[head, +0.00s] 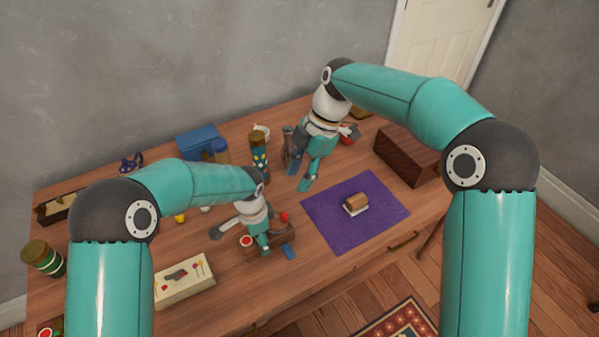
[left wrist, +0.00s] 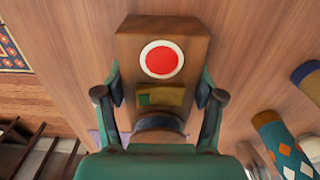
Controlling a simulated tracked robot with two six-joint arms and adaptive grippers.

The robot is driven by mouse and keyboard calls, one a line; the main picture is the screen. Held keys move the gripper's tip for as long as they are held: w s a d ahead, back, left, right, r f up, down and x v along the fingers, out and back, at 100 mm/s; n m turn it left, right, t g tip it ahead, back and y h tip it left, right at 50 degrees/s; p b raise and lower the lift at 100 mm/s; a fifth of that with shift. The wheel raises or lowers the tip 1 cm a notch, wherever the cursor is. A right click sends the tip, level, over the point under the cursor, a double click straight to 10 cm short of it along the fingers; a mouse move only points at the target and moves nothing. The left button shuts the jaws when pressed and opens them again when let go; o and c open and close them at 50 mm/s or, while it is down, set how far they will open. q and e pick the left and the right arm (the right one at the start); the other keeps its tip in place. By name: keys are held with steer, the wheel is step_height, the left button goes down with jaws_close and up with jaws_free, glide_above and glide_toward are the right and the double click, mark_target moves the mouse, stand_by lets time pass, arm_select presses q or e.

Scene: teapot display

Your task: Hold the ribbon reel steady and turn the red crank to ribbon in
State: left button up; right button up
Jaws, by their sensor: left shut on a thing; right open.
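A brown wooden block with a red disc in a white ring, apparently the ribbon reel (left wrist: 148,38), sits between the fingers of my left gripper (left wrist: 160,98). In the head view the reel (head: 275,239) lies near the table's front edge, with my left gripper (head: 262,238) shut on it from above. A small red knob (head: 284,216), possibly the crank's handle, shows just behind it. A blue strip (head: 289,253), perhaps ribbon, shows at its front. My right gripper (head: 307,172) is open and empty above the table, behind the purple mat and apart from the reel.
A purple mat (head: 325,228) with a small brown block (head: 356,201) lies right of the reel. A dark wooden box (head: 402,158) stands at the right, a patterned cylinder (head: 258,152) behind. A pale box (head: 184,283) lies front left. A blue box (head: 197,138) stands at the back.

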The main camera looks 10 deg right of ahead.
mark_target(284, 213)
stand_by(0.4)
steer(key=a+f+m, duration=0.1)
steer(key=f+m, duration=0.1)
steer(key=f, duration=0.2)
steer(key=a+f+m+t, duration=0.1)
steer(key=a+f+m, duration=0.1)
steer(key=f, duration=0.2)
steer(key=s+a+f+m+t, duration=0.1)
steer(key=f, duration=0.4)
steer(key=shift+a+m, duration=0.15)
steer(key=shift+m, duration=0.25)
jaws_close()
